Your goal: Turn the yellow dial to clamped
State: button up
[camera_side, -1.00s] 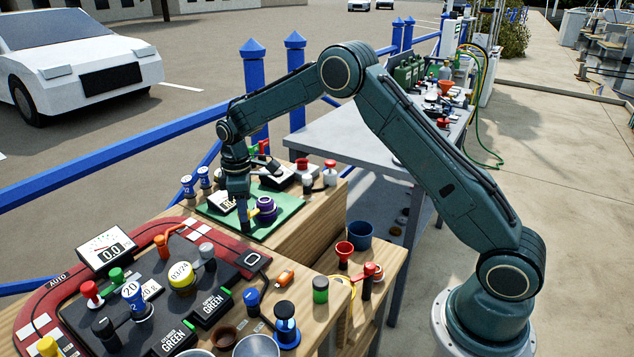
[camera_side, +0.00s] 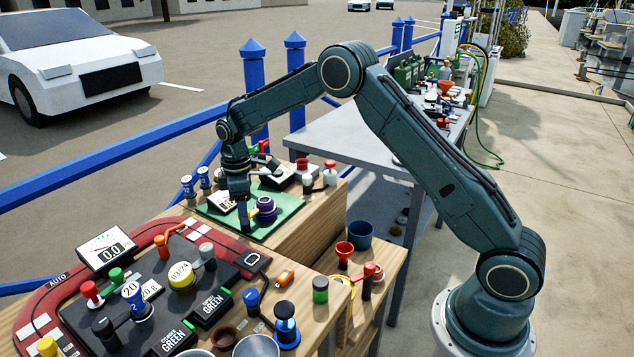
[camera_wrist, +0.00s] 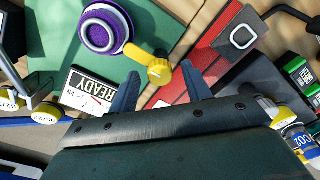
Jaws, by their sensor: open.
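A purple round fitting (camera_wrist: 104,26) with a yellow arm ending in a yellow ribbed knob (camera_wrist: 158,70) is on a green mat (camera_wrist: 165,22). The purple fitting also shows in the side view (camera_side: 265,208), where my gripper mostly hides the yellow part. My gripper (camera_wrist: 160,71) is open and points down, with one finger on each side of the yellow knob in the wrist view; contact cannot be told. In the side view my gripper (camera_side: 245,222) is low beside the purple fitting. Another yellow round piece (camera_side: 181,275), marked 03/24, is on the dark panel.

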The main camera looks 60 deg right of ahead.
jog(key=shift+r, duration=0.15)
notch_tip(320, 180, up, 14)
jog(key=shift+f, duration=0.2)
dwell(0.5)
jog(key=shift+s+r, duration=0.1)
jog(key=s+a+r+m+t, duration=0.1)
jog(key=s+r+m, duration=0.1)
jog(key=s+r, duration=0.55)
jog(key=s+a+r+m+t, duration=0.15)
jog(key=s+r, duration=0.25)
jog(key=s, duration=0.7)
jog(key=s+f+m+t, duration=0.1)
jog(key=s+f+m, duration=0.1)
jog(key=s, duration=0.7)
jog(key=s+f+m+t, duration=0.2)
jog(key=s+m, duration=0.1)
jog(key=s, duration=0.7)
jog(key=shift+s+d+f+m, duration=0.15)
jog(key=shift+s+f+m, duration=0.05)
jog(key=shift+f+m, duration=0.15)
